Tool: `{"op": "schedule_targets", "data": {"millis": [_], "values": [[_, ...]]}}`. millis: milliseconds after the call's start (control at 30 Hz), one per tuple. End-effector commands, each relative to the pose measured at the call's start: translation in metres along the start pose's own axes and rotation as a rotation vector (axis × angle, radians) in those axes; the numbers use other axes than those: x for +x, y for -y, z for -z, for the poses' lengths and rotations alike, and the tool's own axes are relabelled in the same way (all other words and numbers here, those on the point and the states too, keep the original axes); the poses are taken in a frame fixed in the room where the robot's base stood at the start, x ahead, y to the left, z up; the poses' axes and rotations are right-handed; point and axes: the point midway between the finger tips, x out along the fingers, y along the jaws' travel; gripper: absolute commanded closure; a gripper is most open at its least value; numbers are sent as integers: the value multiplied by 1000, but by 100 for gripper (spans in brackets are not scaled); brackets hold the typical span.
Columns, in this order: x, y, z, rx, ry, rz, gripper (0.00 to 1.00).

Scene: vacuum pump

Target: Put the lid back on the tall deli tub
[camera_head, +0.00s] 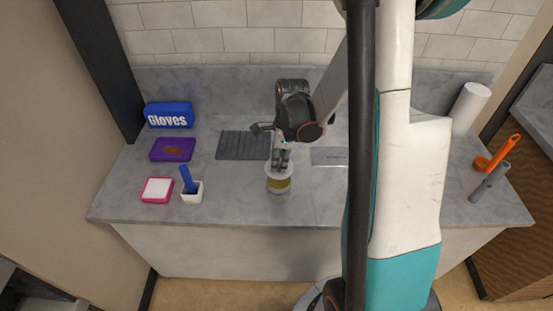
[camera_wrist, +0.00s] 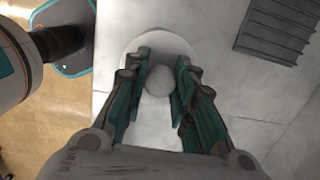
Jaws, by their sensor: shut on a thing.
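The tall deli tub (camera_head: 278,186) is clear with yellowish contents and stands upright near the counter's front middle. The lid (camera_head: 270,172) is a pale round disc at the tub's top; in the wrist view the lid (camera_wrist: 160,38) shows a round knob in its middle. My gripper (camera_head: 280,164) points down over the tub. In the wrist view my gripper (camera_wrist: 162,72) has its fingers on either side of the knob, shut on it. The lid looks level and roughly centred over the tub. I cannot tell whether it touches the rim, and the lid hides the tub in the wrist view.
A dark ribbed mat (camera_head: 243,146) lies behind left. A white cup with a blue handle (camera_head: 192,190), a pink-edged box (camera_head: 157,190), a purple tray (camera_head: 172,149) and a blue gloves box (camera_head: 169,115) stand left. The counter (camera_head: 235,200) around the tub is clear.

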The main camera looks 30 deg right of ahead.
Motion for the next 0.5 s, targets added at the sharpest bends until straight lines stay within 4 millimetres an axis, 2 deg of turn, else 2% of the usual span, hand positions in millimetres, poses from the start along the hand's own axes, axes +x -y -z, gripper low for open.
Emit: {"op": "schedule_targets", "data": {"millis": [500], "values": [[47, 0, 5, 0, 0, 0, 88]]}}
